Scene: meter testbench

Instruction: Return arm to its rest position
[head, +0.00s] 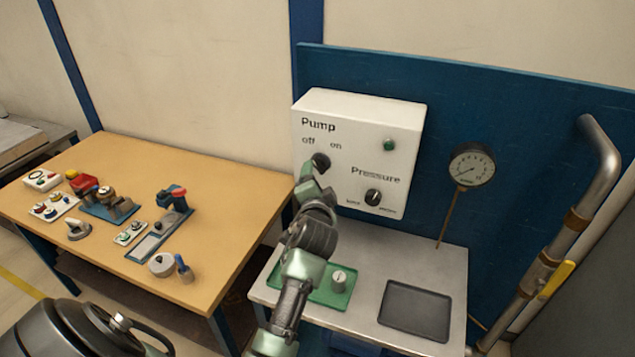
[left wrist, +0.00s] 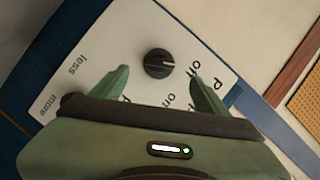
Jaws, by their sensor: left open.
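My left arm reaches up to the white control box (head: 345,115) on the blue panel. Its gripper (head: 312,182) is at the black pump knob (head: 321,160), which it partly covers in the head view. In the left wrist view the two green fingers (left wrist: 158,76) are spread apart. The pump knob (left wrist: 158,63) shows between and beyond their tips, with a visible gap on each side. Its pale mark points right, toward the "off" label. My right gripper is not in view.
The pressure knob (head: 373,196) and a green lamp (head: 389,145) are on the same box. A gauge (head: 472,164) stands to its right. Below are a green tray (head: 318,291) and dark tray (head: 414,310) on a grey bench (head: 366,262). A wooden table (head: 235,190) holds several parts.

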